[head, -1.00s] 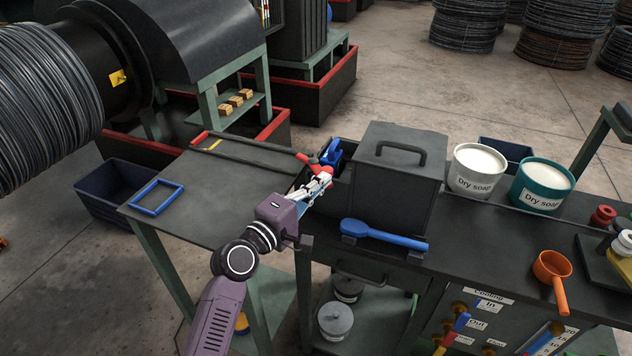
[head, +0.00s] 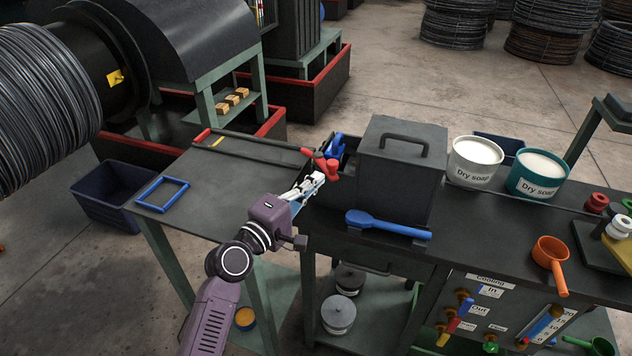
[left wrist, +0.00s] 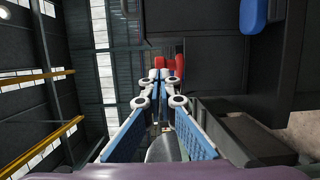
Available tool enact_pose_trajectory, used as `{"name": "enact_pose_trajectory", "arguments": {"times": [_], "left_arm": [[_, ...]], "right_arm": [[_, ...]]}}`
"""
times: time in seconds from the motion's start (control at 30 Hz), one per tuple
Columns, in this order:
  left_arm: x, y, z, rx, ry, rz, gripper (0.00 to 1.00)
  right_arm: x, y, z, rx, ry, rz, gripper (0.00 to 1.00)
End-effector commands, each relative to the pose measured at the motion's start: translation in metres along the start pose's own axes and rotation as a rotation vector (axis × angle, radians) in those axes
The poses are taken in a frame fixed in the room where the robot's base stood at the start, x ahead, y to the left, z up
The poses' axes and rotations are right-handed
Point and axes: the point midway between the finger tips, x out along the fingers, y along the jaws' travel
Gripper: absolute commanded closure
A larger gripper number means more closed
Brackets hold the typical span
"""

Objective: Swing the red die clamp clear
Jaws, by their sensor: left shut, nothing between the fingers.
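The red die clamp (head: 328,166) sits at the left end of the dark box on the bench, with its red handle pointing left. It also shows in the left wrist view (left wrist: 172,65), just beyond the fingertips. My left gripper (head: 321,177) is shut and empty. Its tips are close to the near side of the clamp; I cannot tell whether they touch it. The fingers converge in the left wrist view (left wrist: 160,77). A blue part (head: 337,146) stands just behind the clamp. My right gripper is not in view.
A lidded dark box (head: 400,180) stands right of the clamp, with a blue-handled tool (head: 390,225) in front. Two dry soap buckets (head: 474,163) and an orange ladle (head: 551,255) are further right. A blue frame (head: 162,210) lies on the mostly bare left table.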

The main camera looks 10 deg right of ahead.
Motion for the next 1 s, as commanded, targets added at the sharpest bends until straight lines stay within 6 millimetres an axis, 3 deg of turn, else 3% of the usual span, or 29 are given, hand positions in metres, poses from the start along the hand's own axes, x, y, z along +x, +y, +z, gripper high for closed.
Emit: {"name": "enact_pose_trajectory", "arguments": {"times": [0.27, 0.5, 0.67, 1.0], "left_arm": [[-0.028, -0.001, 0.041, -0.005, -0.002, 0.002, 1.0], [-0.05, -0.001, 0.072, -0.004, 0.0, 0.001, 1.0], [-0.056, 0.0, 0.081, -0.001, 0.001, 0.001, 1.0], [-0.057, 0.0, 0.082, 0.0, 0.001, 0.0, 1.0]], "right_arm": [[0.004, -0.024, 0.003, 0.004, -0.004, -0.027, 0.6], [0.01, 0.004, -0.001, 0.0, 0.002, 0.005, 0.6], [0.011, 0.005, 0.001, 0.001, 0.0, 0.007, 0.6], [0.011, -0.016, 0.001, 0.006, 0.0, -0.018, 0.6]]}}
